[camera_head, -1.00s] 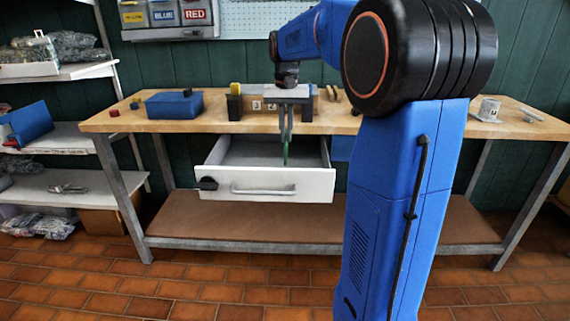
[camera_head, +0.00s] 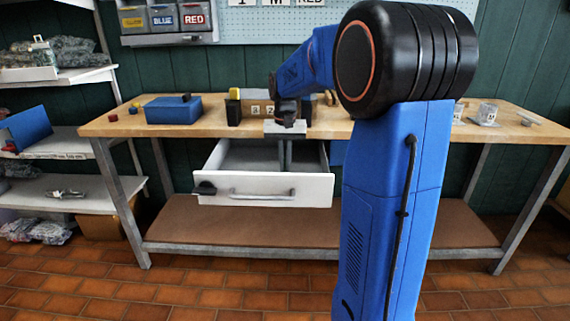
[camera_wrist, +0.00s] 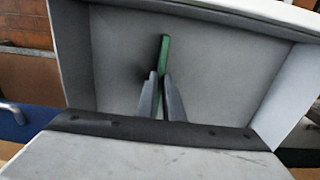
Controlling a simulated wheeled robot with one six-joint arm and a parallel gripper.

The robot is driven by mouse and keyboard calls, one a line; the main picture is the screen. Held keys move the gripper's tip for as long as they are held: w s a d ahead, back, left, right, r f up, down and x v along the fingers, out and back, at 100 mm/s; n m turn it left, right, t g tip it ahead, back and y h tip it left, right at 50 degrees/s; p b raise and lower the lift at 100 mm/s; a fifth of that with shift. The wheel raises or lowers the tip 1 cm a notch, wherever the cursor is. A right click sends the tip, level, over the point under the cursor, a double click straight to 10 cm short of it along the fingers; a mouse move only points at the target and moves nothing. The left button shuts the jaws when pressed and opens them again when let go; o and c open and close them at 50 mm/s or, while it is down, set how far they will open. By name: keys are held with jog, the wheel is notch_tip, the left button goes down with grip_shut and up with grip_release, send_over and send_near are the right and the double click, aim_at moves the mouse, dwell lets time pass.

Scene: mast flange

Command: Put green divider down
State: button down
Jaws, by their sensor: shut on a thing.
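The green divider (camera_wrist: 164,56) shows in the wrist view as a thin green strip between the fingertips of my gripper (camera_wrist: 160,76). My gripper is shut on it. The divider is inside the open white drawer (camera_wrist: 225,68), over its grey floor; whether it touches the floor I cannot tell. In the head view my gripper (camera_head: 285,160) reaches down into the pulled-out drawer (camera_head: 310,190), toward its right half. The divider is hidden there behind the drawer front.
The drawer hangs under a wooden workbench (camera_head: 225,127). Its side walls and front stand close around my gripper. A blue box (camera_head: 172,109) and small blocks lie on the bench top. A shelf rack (camera_head: 60,135) stands at the left.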

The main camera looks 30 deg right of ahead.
aim_at(285, 167)
jog(key=shift+f, duration=0.15)
jog(key=c, duration=1.9)
grip_release()
notch_tip(285, 167, up, 12)
jog(key=s+a+n+t, duration=0.1)
jog(key=s+a+n, duration=0.1)
jog(key=s+a, duration=0.45)
jog(key=s+a+f+n+t, duration=0.1)
jog(key=s+a+f, duration=0.2)
jog(key=s, duration=0.5)
jog(key=s+a+f+n+t, duration=0.1)
jog(key=s+a+f+n, duration=0.1)
jog(key=s+f, duration=0.4)
jog(key=s+a+f+n+t, duration=0.1)
jog(key=s+a+f, duration=0.3)
jog(key=s, duration=0.6)
jog(key=shift+f+n+t, duration=0.4)
jog(key=shift+f, duration=0.15)
jog(key=shift+a, duration=0.1)
